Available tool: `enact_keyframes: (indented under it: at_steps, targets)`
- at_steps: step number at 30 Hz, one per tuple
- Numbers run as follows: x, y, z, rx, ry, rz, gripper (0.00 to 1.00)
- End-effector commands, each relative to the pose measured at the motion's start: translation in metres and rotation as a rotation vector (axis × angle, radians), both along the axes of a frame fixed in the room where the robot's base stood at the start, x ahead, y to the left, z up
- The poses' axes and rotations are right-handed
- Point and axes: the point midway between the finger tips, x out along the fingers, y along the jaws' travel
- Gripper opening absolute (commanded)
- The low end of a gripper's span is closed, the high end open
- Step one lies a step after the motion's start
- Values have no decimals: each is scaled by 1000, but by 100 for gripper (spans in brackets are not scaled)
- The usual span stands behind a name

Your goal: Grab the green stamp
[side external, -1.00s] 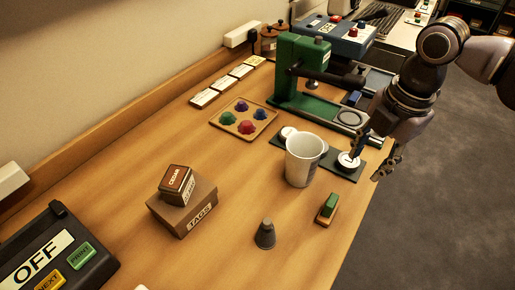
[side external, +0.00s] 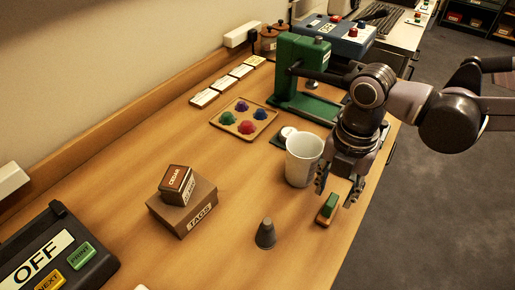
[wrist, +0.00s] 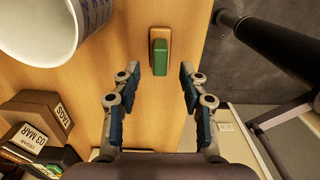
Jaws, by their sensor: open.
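The green stamp (side external: 329,206) is a green block handle on a wooden base, standing on the table near its right edge. In the wrist view the green stamp (wrist: 160,58) lies ahead of the fingertips, roughly centred between them. My gripper (side external: 335,190) is open and empty, above and just behind the stamp in the side view. In the wrist view my gripper (wrist: 160,75) shows its two fingers spread to either side, with clear space between them. I cannot tell the exact height of the fingertips over the stamp.
A white cup (side external: 302,160) stands close to the left of my gripper. A TAGS box (side external: 200,215) with a smaller box on top is further left. A tray of coloured domes (side external: 243,119) and a green press (side external: 302,65) are behind.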

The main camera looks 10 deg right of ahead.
Motion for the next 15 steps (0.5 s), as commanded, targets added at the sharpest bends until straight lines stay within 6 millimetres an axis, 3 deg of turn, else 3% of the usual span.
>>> enact_keyframes:
  at_steps: [9, 15]
  targets:
    - [1, -1, -38, 0, 0, -1, 43]
    - [1, -1, -47, 1, -1, -1, 43]
